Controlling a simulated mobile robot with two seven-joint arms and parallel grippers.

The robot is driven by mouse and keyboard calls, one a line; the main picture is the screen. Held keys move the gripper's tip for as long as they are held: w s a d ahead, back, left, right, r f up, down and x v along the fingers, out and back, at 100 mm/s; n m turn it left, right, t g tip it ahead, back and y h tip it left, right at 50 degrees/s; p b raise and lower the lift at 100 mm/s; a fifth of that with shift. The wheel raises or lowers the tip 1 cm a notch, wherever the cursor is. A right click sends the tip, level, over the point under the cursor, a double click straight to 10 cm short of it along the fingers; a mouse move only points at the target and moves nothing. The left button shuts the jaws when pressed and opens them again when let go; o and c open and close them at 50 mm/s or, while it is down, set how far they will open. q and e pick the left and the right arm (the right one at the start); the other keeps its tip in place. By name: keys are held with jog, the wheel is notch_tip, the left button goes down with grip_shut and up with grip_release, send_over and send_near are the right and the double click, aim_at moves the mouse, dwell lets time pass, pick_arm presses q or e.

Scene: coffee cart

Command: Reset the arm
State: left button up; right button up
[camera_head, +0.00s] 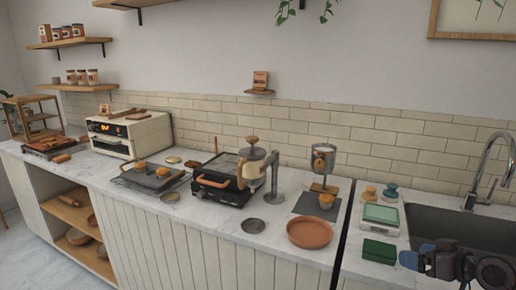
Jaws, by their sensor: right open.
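My right gripper (424,259), dark with bluish parts, shows at the bottom right, in front of the sink counter. It is open and I see nothing held in it. Part of my right arm behind it is cut off by the picture's lower edge. In the picture it appears just right of a green block (379,251) and below the sink (448,230). My left gripper is not in view.
A small scale (381,217) stands left of the sink; the tap (489,172) rises behind it.

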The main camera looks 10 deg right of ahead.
jog(key=s+a+f+t+h, duration=0.1)
jog(key=s+a+f+h, duration=0.15)
jog(key=f, duration=0.45)
jog(key=s+a+f+t+h, duration=0.1)
jog(key=s+a+f, duration=0.2)
jog(key=f, duration=0.3)
jog(key=s+a+f+g, duration=0.1)
jog(key=s+a+f, duration=0.4)
jog(key=s, duration=0.2)
jog(key=s+a+f+m+g+h, duration=0.1)
jog(key=s+a+f, duration=0.5)
jog(key=s, duration=0.2)
jog(key=shift+a+f+g, duration=0.2)
jog(key=shift+g, duration=0.1)
jog(key=shift+h, duration=0.25)
